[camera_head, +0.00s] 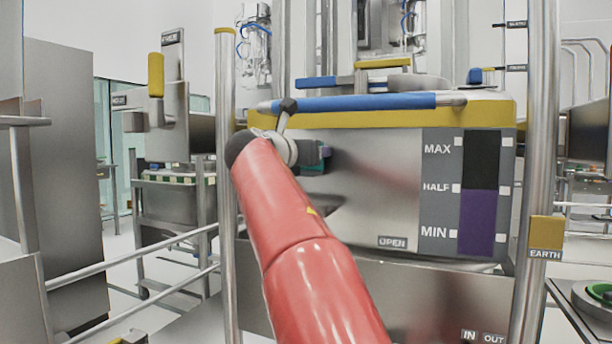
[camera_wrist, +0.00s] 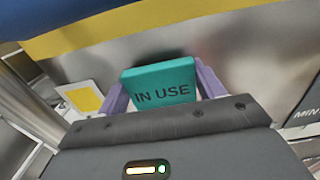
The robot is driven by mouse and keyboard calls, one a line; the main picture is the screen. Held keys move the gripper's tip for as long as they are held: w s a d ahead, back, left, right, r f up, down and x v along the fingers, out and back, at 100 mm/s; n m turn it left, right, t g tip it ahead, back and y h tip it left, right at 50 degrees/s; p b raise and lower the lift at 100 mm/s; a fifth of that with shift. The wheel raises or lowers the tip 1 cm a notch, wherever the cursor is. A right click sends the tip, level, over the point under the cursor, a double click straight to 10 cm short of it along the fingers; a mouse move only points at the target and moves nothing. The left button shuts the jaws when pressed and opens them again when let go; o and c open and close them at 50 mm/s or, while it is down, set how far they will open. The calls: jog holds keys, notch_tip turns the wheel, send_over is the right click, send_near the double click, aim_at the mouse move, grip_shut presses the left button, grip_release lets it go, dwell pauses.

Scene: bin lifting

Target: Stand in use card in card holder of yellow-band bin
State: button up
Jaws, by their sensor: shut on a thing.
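The yellow-band bin (camera_head: 375,185) is a steel bin with a yellow band (camera_head: 400,118) under its blue-gripped handle bar. My gripper (camera_head: 322,154) is at the bin's front face, left of its middle, below the band. In the wrist view my gripper (camera_wrist: 163,85) is shut on the teal "IN USE" card (camera_wrist: 165,86), with a purple finger on each side. The lettering faces the wrist camera and reads upright, slightly tilted. A dark shadow lies on the bin behind the card. I cannot make out the card holder or whether the card touches it.
Steel posts stand left (camera_head: 226,190) and right (camera_head: 535,170) of the bin; the right one bears an "EARTH" tag (camera_head: 545,232). A MAX/HALF/MIN level panel (camera_head: 440,190) is on the bin's right front. A white plate with a yellow square (camera_wrist: 86,99) shows at left in the wrist view.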

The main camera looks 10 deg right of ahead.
aim_at(312, 180)
jog(key=shift+s+a+f, duration=0.1)
jog(key=shift+s+f, duration=0.1)
jog(key=shift+f, duration=0.25)
notch_tip(312, 180, down, 5)
jog(key=shift+r+b, duration=0.2)
jog(key=shift+b, duration=1.05)
jog(key=shift+w+f, duration=0.2)
jog(key=shift+f, duration=0.05)
jog(key=shift+f, duration=0.3)
jog(key=o, duration=1)
